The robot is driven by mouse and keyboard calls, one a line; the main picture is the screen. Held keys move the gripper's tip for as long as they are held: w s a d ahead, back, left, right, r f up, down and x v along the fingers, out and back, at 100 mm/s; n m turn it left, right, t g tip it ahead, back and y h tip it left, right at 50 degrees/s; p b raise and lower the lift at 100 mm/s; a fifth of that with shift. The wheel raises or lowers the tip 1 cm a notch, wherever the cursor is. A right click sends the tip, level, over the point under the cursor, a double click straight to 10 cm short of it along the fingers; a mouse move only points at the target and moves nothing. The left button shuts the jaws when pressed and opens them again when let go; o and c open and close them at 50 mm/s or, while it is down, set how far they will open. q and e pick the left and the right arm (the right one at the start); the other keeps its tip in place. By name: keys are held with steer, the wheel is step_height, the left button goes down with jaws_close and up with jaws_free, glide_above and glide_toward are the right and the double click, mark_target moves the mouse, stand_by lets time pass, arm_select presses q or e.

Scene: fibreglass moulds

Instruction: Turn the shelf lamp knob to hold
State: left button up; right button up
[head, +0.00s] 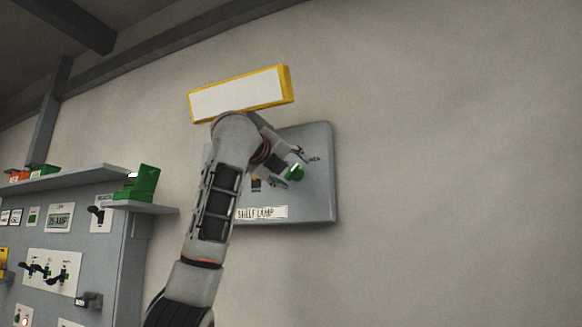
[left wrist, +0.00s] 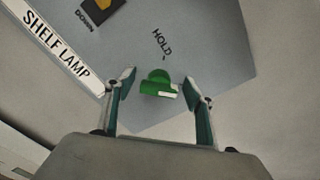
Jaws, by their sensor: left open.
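The word HOLD (left wrist: 162,43) and a short tick are printed above the knob there. My left gripper (head: 281,166) is open at the panel. In the left wrist view its fingers (left wrist: 158,88) stand either side of the knob, with visible gaps. My right gripper is out of view.
A yellow-framed white sign (head: 240,94) hangs just above the panel. A black and yellow switch (left wrist: 99,10) marked DOWN is on the same panel. A grey cabinet (head: 110,240) with a shelf and green bin (head: 141,184) stands left. Wall to the right is bare.

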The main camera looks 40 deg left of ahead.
arm_select(q)
steer(key=shift+w+a, duration=0.1)
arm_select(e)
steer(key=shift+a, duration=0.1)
arm_select(q)
steer(key=c, duration=1.1)
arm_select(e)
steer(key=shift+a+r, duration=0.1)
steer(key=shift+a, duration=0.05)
